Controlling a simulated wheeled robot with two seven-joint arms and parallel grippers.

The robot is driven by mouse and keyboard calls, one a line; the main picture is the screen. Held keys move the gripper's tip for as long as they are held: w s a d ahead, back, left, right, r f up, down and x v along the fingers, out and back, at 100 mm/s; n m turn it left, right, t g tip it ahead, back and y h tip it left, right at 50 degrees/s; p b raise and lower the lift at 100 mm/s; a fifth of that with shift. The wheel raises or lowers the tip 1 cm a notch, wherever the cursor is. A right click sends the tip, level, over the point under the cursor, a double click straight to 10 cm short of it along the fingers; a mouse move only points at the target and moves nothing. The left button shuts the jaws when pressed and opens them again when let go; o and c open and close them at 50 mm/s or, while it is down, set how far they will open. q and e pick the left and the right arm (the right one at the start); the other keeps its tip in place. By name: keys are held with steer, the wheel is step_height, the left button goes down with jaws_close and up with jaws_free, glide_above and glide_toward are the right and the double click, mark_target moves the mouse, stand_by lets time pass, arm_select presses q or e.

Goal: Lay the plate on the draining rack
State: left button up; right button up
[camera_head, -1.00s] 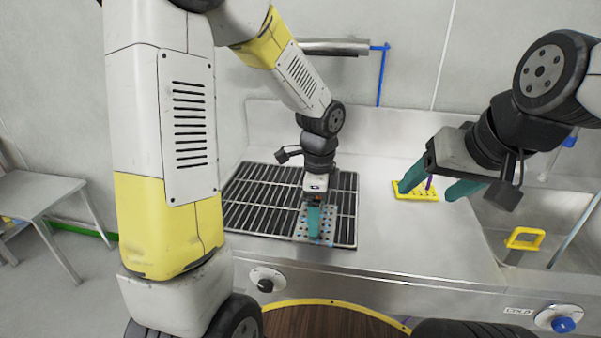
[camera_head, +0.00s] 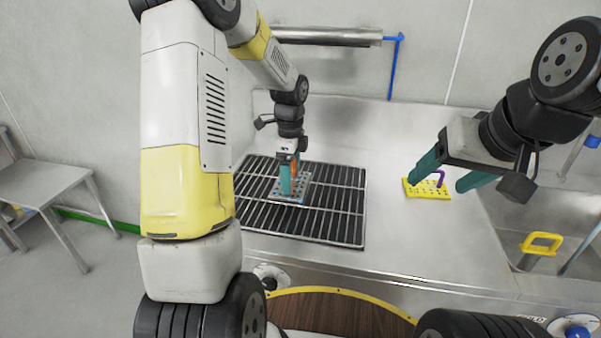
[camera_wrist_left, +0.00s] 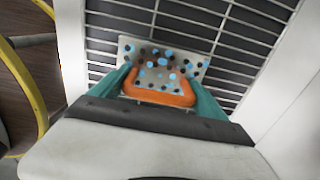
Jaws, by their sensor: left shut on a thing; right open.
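The plate (camera_head: 304,186) is a light, perforated square with blue and black spots and an orange handle (camera_wrist_left: 158,93). It lies flat over the back middle part of the dark, barred draining rack (camera_head: 338,215). I cannot tell whether it touches the bars or is just above them. My left gripper (camera_head: 290,182) is shut on the orange handle, with a teal finger on each side in the left wrist view. The plate (camera_wrist_left: 190,65) is partly hidden there by the handle. My right gripper (camera_head: 440,180) is open and empty near a yellow plate.
The yellow perforated plate (camera_head: 430,193) with a purple handle lies on the counter (camera_head: 400,235) right of the rack. The counter between rack and yellow plate is clear. A wall rises behind.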

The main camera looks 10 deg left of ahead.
arm_select(q)
steer(key=shift+a+f, duration=0.1)
steer(key=shift+f, duration=1.65)
steer(key=o, duration=1.7)
steer(key=shift+f, duration=0.1)
step_height(320, 180, up, 12)
steer(key=shift+w+f, duration=0.1)
steer(key=shift+f, duration=0.05)
steer(key=shift+r, duration=0.35)
steer(key=s+d+r+n+t, duration=0.1)
steer(key=s+r+n+t, duration=0.2)
steer(key=s+r+n, duration=0.65)
steer(key=s+d+r+n+t+h, duration=0.1)
steer(key=s+n+t+h, duration=0.1)
steer(key=s+n, duration=0.6)
steer(key=shift+s+d+r+t, duration=0.25)
steer(key=shift+s+t, duration=0.35)
steer(key=shift+s, duration=2.9)
